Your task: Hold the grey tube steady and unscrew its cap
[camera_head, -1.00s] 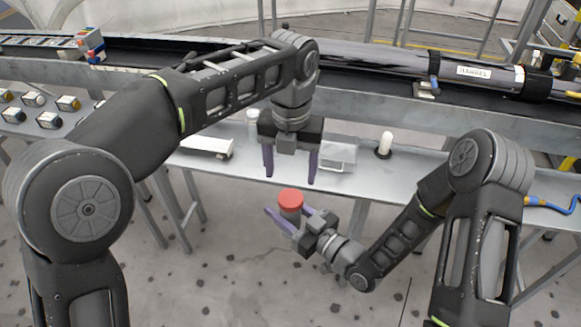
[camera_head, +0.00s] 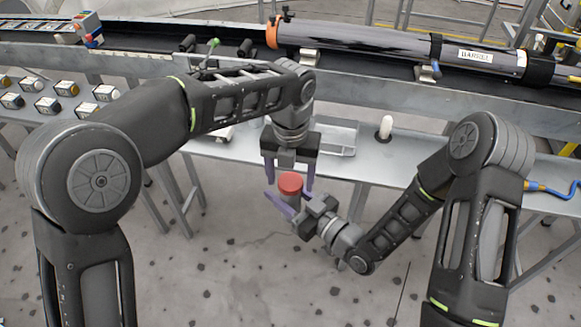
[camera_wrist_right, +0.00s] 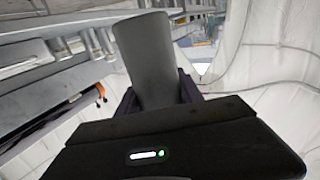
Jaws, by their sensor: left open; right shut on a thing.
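The grey tube (camera_head: 290,200) stands roughly upright with its red cap (camera_head: 290,183) on top. My right gripper (camera_head: 284,204) is shut on the tube below the cap. In the right wrist view the plain grey tube (camera_wrist_right: 147,60) sits between the purple fingers of my right gripper (camera_wrist_right: 157,92); the cap does not show there. My left gripper (camera_head: 290,180) points down and is open, with its purple fingers spread left and right of the cap. I cannot tell whether they touch it.
A metal bench (camera_head: 370,168) runs behind the grippers, with a clear tray (camera_head: 342,138) and a white-topped peg (camera_head: 386,128). A long dark tube (camera_head: 360,45) lies on the conveyor. Several small blocks (camera_head: 48,104) stand at left. The floor below the grippers is clear.

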